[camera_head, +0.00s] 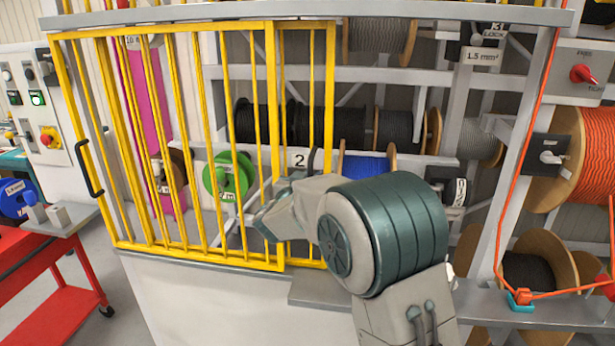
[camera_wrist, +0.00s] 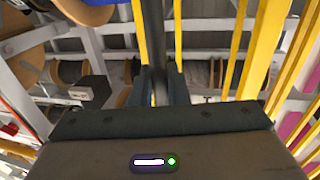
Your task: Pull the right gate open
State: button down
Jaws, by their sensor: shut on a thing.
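The yellow barred right gate (camera_head: 330,90) stands at the middle of the frame in the head view, overlapping the left gate (camera_head: 272,120). The opening to its right is uncovered, as far as the grey post. The left gate has a black handle (camera_head: 88,168) at its far left edge. A dark upright handle (camera_head: 312,162) shows at the right gate, partly hidden by my arm. In the wrist view, my gripper (camera_wrist: 160,85) is shut on this black handle bar (camera_wrist: 157,40). My fingertips are hidden in the head view.
Cable reels sit on the rack behind the gates, including a green reel (camera_head: 228,175) and a blue reel (camera_head: 366,165). An orange cable (camera_head: 517,170) hangs along the post at right. A red cart (camera_head: 60,275) stands at left. A grey ledge (camera_head: 320,290) lies below my arm.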

jog(key=shift+a, duration=0.1)
jog(key=c, duration=1.5)
grip_release()
jog(key=b+v, duration=0.2)
jog(key=v, duration=1.1)
jog(key=shift+s, duration=0.4)
